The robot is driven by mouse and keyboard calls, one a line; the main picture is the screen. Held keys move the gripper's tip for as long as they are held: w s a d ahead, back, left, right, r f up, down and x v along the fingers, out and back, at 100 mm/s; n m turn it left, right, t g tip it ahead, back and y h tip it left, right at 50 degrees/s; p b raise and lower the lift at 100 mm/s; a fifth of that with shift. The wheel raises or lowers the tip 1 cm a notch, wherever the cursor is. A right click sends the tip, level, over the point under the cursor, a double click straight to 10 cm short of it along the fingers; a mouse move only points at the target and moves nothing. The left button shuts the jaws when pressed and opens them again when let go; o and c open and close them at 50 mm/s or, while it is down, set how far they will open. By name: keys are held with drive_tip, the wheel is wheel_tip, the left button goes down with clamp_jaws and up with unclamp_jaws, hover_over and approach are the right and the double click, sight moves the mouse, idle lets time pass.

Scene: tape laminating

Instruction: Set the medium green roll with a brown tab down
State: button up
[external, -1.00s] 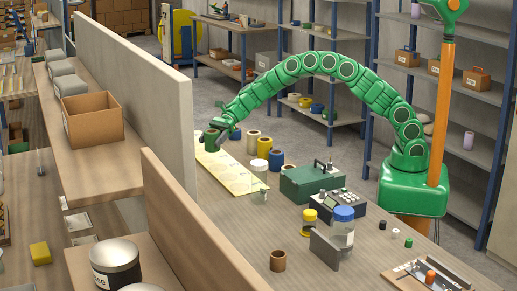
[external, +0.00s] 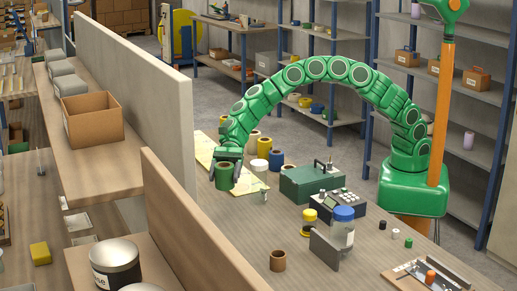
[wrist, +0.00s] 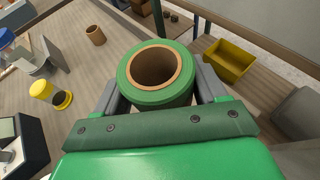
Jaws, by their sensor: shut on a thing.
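The green roll with a brown core (external: 224,177) is held in my gripper (external: 226,172) over the near end of the yellow patterned sheet. In the wrist view the green roll (wrist: 157,75) sits upright between the two grey fingers of my gripper (wrist: 158,92), its brown inner ring facing the camera. I cannot make out a separate brown tab. The external view does not show clearly whether the roll's bottom touches the table.
The yellow sheet (external: 246,185) lies on the table (external: 235,220) beside several rolls, including a blue one (external: 276,160). A green box (external: 310,182) stands to the right. A brown ring (external: 278,260) stands nearer the camera, with bare table between. A partition wall (external: 140,90) runs along the left.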

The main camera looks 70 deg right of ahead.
drive_tip(key=shift+s+a, duration=1)
drive_tip(key=shift+a, duration=0.05)
drive_tip(key=shift+s+a+f, duration=0.1)
drive_tip(key=shift+f, duration=2.4)
drive_tip(key=shift+s+a+f, duration=0.1)
drive_tip(key=shift+f, duration=2.35)
drive_tip(key=shift+f, duration=0.1)
drive_tip(key=o, duration=1.1)
